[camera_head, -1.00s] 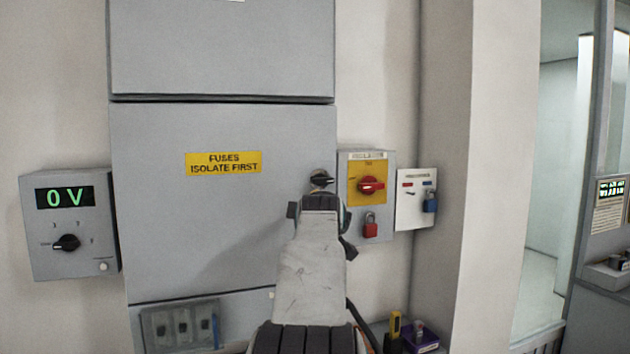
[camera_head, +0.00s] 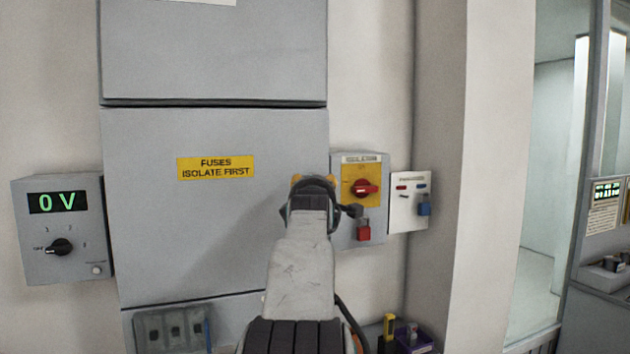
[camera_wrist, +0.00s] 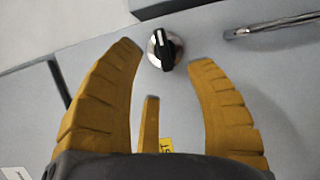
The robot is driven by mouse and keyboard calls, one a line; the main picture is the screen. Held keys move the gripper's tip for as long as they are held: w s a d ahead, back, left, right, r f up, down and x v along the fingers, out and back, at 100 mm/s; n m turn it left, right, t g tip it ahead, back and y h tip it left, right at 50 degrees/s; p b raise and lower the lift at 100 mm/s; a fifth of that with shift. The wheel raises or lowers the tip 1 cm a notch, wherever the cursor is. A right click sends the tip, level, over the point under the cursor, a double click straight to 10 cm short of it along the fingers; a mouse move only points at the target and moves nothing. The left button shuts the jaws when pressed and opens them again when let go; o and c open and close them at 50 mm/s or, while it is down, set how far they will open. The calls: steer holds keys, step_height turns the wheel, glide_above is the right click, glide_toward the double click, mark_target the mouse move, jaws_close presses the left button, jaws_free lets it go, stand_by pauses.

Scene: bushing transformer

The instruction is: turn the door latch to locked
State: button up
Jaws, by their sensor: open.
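The door latch (camera_wrist: 164,49) is a black knob with a white mark on a round silver base, on the grey cabinet door (camera_head: 180,230). In the wrist view it sits just beyond and between the fingertips of my gripper (camera_wrist: 166,62). In the head view my gripper (camera_head: 312,182) is in front of the door's right edge and hides the latch.
Right of the door are an isolator box with a red rotary switch (camera_head: 365,189) and red padlock (camera_head: 363,230), and a white panel with a blue padlock (camera_head: 424,205). A 0 V meter box (camera_head: 62,228) is at left. A wall corner juts out at right.

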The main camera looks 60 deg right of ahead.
steer(key=shift+p+x, duration=1.8)
steer(key=shift+x, duration=1.35)
steer(key=shift+a, duration=0.1)
jaws_close()
